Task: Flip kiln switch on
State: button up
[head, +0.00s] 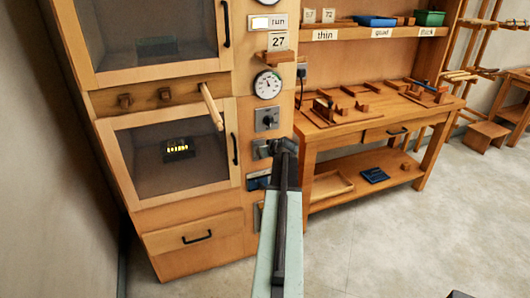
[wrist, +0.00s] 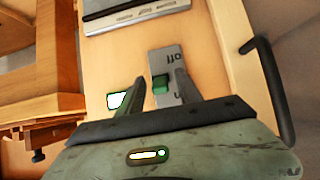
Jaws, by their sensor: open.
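The kiln (head: 170,215) is a tall wooden cabinet at the left of the head view, with a column of controls on its right side. A second marking near the rocker is partly hidden by a finger. My gripper (wrist: 155,84) is open and empty, its fingers either side of the rocker. I cannot tell whether they touch it. In the head view my gripper (head: 284,147) is at the column's lower controls and covers part of them.
A lit lamp (wrist: 118,100) shows beside the left finger. A black handle (wrist: 268,90) stands out at the right of the wrist view. A workbench (head: 390,122) with wooden pieces is right of the kiln. The floor (head: 400,240) in front is mostly clear.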

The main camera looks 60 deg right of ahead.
jog(key=p+v, duration=0.4)
jog(key=v, duration=0.3)
jog(key=shift+s+a+r, duration=0.2)
jog(key=shift+s, duration=0.05)
